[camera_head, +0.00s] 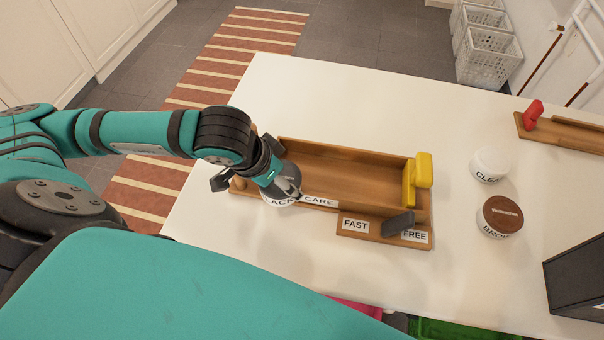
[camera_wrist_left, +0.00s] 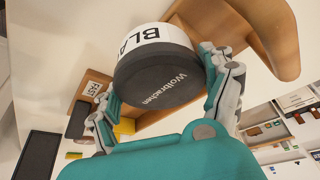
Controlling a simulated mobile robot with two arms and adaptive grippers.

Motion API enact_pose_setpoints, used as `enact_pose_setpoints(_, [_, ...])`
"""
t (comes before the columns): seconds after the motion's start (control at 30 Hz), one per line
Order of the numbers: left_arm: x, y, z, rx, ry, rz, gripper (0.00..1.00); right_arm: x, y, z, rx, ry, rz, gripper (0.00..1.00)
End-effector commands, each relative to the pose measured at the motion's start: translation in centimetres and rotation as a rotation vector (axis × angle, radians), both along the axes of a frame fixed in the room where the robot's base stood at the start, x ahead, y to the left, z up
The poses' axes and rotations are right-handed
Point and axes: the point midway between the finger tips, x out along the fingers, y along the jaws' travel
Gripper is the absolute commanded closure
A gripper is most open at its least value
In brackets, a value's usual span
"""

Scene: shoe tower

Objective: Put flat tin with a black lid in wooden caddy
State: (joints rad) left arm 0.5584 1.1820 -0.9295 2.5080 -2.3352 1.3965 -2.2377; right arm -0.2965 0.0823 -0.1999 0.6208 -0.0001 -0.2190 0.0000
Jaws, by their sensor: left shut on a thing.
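The flat tin with a black lid (camera_wrist_left: 158,82) is between the fingers of my left gripper (camera_wrist_left: 160,75), which is shut on it. Its white label with black letters faces outward and is partly cut off. In the head view my left gripper (camera_head: 284,188) is at the left end of the wooden caddy (camera_head: 330,160) and hides most of the tin; part of its label (camera_head: 279,202) shows at the caddy's near left side. I cannot tell whether the tin touches the caddy floor. The caddy also shows in the wrist view (camera_wrist_left: 275,40). My right gripper is not in view.
A yellow brush (camera_head: 409,182) and a grey brush (camera_head: 398,223) are at the caddy's right end. A white-lidded tin (camera_head: 490,163) and a brown-lidded tin (camera_head: 500,215) stand to the right. A black box (camera_head: 577,280) is at the right edge. The table's back left is clear.

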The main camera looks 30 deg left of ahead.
Motion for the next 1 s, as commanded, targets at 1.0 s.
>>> enact_pose_setpoints(1.0, [7.8,-0.6,-4.2,0.000,0.000,0.003,0.72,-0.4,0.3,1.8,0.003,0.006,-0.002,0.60])
